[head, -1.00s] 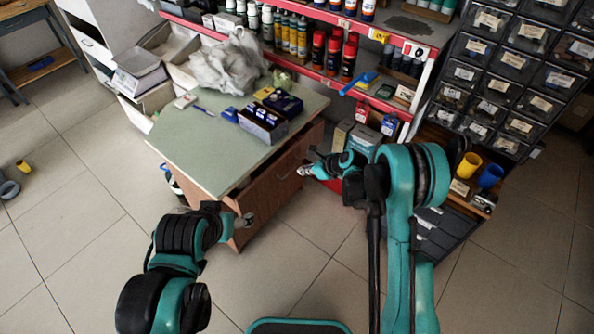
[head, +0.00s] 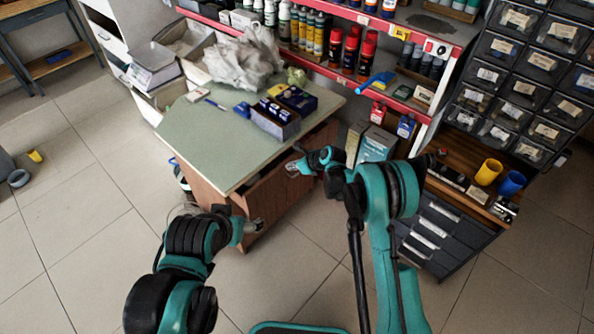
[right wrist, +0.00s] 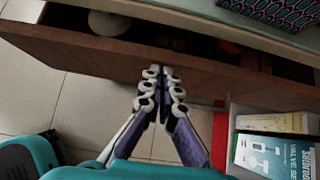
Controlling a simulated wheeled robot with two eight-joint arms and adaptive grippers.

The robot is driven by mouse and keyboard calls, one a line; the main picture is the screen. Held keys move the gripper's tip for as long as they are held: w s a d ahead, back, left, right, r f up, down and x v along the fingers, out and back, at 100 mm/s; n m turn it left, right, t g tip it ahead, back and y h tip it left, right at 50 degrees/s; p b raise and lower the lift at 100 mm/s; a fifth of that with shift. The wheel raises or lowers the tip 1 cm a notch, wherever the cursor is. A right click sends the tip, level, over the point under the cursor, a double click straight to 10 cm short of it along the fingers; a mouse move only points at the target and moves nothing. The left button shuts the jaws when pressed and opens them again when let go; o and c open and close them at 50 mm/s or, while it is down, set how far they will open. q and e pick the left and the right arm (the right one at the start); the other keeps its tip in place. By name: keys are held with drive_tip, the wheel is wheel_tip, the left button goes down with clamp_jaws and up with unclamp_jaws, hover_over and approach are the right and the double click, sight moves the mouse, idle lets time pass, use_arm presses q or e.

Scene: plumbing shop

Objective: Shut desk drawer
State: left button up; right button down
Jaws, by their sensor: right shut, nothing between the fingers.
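The desk (head: 205,143) has a green top and a brown wooden body. Its drawer is partly open; in the right wrist view its wooden front panel (right wrist: 90,55) crosses the picture, with a dark gap between it and the desktop. A pale round thing (right wrist: 108,23) shows inside. My right gripper (head: 293,168) is shut and empty at the drawer's front; in the right wrist view its fingertips (right wrist: 160,74) overlap the panel's outer face, and contact cannot be told. My left gripper (head: 254,227) is low by the desk's near corner, its jaws too small to read.
Boxes (head: 275,120) and a crumpled grey bag (head: 243,62) lie on the desk. A red-edged shelf (head: 330,73) with bottles stands behind. A dark drawer cabinet (head: 430,235) stands right of my right arm.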

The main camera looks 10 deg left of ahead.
drive_tip(key=shift+a, duration=0.1)
drive_tip(key=w+a, duration=0.2)
drive_tip(key=a, duration=0.1)
drive_tip(key=shift+w+a, duration=0.3)
drive_tip(key=shift+w, duration=0.1)
